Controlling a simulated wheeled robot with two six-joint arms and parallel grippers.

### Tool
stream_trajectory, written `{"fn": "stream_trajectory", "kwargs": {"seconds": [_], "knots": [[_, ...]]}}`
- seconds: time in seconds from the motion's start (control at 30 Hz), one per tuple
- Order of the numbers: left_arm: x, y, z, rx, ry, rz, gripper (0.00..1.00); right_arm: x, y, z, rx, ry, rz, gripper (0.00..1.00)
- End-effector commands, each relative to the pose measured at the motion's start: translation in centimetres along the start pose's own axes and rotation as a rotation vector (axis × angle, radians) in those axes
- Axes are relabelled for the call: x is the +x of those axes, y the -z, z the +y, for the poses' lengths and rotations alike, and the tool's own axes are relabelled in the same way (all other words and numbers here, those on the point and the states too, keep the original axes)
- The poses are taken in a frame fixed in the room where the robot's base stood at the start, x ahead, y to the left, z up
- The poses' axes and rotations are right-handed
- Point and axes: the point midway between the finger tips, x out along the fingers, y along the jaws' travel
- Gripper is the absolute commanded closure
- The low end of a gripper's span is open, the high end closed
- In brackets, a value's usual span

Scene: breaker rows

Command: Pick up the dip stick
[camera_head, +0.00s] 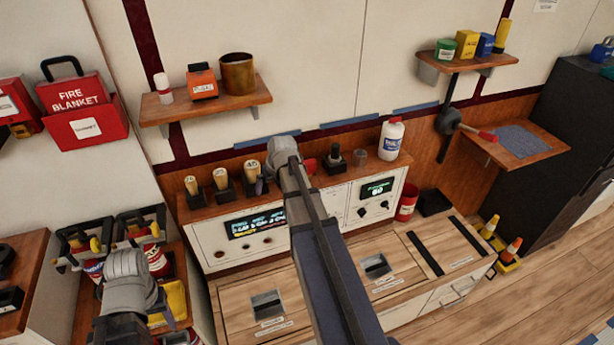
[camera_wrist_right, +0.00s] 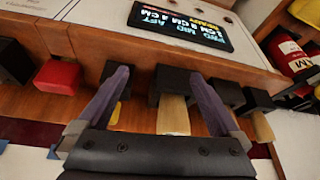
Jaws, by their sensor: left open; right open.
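No part is plainly labelled as the dip stick. Several pale wooden handles stand in black holders on the console ledge, at the left (camera_head: 191,187), middle (camera_head: 221,180) and right (camera_head: 251,170) in the head view. My right gripper (camera_head: 261,184) is open and empty beside the right one, mostly hidden by its own wrist. In the right wrist view its fingers (camera_wrist_right: 158,80) spread either side of a wooden handle (camera_wrist_right: 173,116), which lies nearer the right finger; contact cannot be told. My left gripper (camera_head: 162,310) is low at the left, largely hidden by its wrist.
A display panel (camera_head: 255,222) sits below the ledge. A red block (camera_wrist_right: 57,77) and a black knob (camera_head: 333,156) stand along the ledge, with a white bottle (camera_head: 391,139) at its right end. A wall shelf (camera_head: 207,108) overhangs it. Extinguishers (camera_head: 157,260) stand near my left arm.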

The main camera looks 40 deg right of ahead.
Motion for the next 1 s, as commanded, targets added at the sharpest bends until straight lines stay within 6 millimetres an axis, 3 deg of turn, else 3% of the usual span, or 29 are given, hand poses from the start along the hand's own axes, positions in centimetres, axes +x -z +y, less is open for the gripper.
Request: {"fn": "stream_trajectory", "kwargs": {"seconds": [0.03, 0.1, 0.2, 0.3, 0.47, 0.63, 0.87, 1.0], "knots": [[-0.6, 0.0, -0.1, 0.0, 0.0, 0.0, 0.41, -0.4, 1.4, 3.8, 0.04, -0.018, 0.033, 0.0], [-0.8, -0.1, -0.1, 0.0, 0.0, 0.0, 0.41, -0.9, 2.2, 7.8, 0.075, -0.041, 0.074, 0.0], [-1.1, -0.1, -0.1, 0.0, 0.0, 0.0, 0.41, -1.5, 2.7, 12.0, 0.112, -0.068, 0.116, 0.0], [-1.2, -0.1, -0.1, 0.0, 0.0, 0.0, 0.41, -1.9, 2.9, 14.8, 0.135, -0.086, 0.144, 0.0], [-1.3, -0.1, -0.1, 0.0, 0.0, 0.0, 0.41, -2.2, 2.9, 16.4, 0.148, -0.098, 0.161, 0.0], [-0.8, -0.1, -0.1, 0.0, 0.0, 0.0, 0.41, -1.7, 2.9, 16.4, 0.147, -0.098, 0.162, 0.0], [1.1, 0.1, 0.1, 0.0, 0.0, 0.0, 0.41, 0.5, 3.2, 16.6, 0.147, -0.098, 0.161, 0.0], [1.0, 0.1, 0.1, 0.0, 0.0, 0.0, 0.41, 0.4, 3.4, 16.6, 0.147, -0.098, 0.161, 0.0]]}}
